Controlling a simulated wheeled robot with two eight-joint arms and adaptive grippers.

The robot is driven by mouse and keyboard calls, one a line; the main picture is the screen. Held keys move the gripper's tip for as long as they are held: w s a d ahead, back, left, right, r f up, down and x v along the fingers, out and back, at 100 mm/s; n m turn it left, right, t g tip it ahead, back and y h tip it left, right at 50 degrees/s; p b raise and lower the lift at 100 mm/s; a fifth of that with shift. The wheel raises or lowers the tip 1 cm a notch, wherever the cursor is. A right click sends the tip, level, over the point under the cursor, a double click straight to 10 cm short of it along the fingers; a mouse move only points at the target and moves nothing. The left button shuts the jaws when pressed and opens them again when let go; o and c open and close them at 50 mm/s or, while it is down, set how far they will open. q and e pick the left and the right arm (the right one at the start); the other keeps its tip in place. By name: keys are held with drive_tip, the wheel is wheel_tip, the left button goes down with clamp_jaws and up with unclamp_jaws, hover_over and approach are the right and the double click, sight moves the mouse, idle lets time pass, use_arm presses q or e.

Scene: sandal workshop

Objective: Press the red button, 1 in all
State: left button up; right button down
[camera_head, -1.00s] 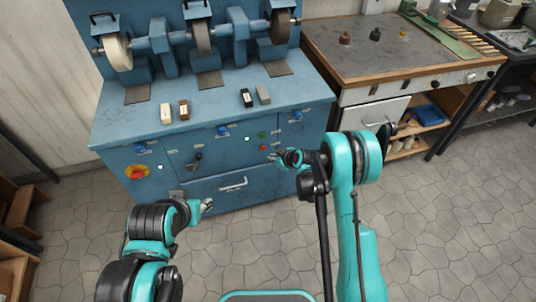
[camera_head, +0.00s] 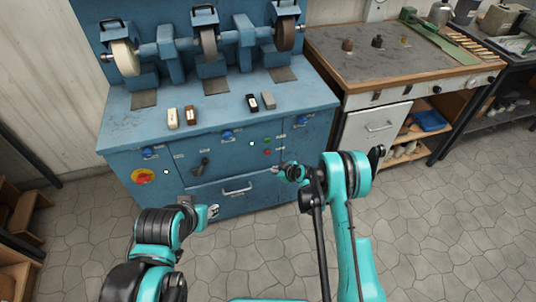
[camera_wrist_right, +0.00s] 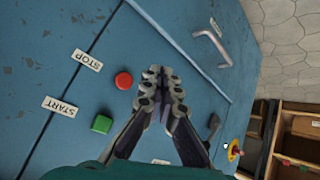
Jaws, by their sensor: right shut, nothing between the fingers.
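The red button (camera_head: 267,152) is on the front panel of the blue grinding machine (camera_head: 130,128), just below the green button (camera_head: 267,140). In the right wrist view, the red button (camera_wrist_right: 124,80) lies beside the STOP label and the green button (camera_wrist_right: 102,124) beside the START label. My right gripper (camera_head: 277,169) is in front of the panel, slightly below and right of the red button. In its wrist view my right gripper (camera_wrist_right: 162,74) is shut and empty, with its tips right of the red button. My left gripper (camera_head: 213,211) is small, in front of the drawer; its fingers are unclear.
A drawer handle (camera_head: 237,190) and a black lever (camera_head: 200,166) stick out from the machine front. A red and yellow switch (camera_head: 143,177) is at its left. A workbench (camera_head: 360,62) stands to the right. The stone floor (camera_head: 440,220) is clear at the right.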

drive_tip(key=w+a, duration=0.2)
drive_tip(key=w, duration=0.4)
drive_tip(key=shift+w, duration=0.15)
idle(1.3)
drive_tip(key=shift+w+a, duration=0.1)
drive_tip(key=shift+w, duration=0.25)
drive_tip(key=shift+w+a, duration=0.15)
drive_tip(key=shift+w, duration=0.3)
idle(0.6)
drive_tip(key=shift+s, duration=0.1)
drive_tip(key=shift+s+d, duration=0.25)
drive_tip(key=shift+s, duration=0.5)
drive_tip(key=shift+s+d, duration=0.25)
drive_tip(key=shift+s, duration=0.55)
drive_tip(key=shift+s+d, duration=0.3)
drive_tip(key=shift+s, duration=0.5)
drive_tip(key=shift+s+d, duration=0.25)
drive_tip(key=shift+s, duration=0.55)
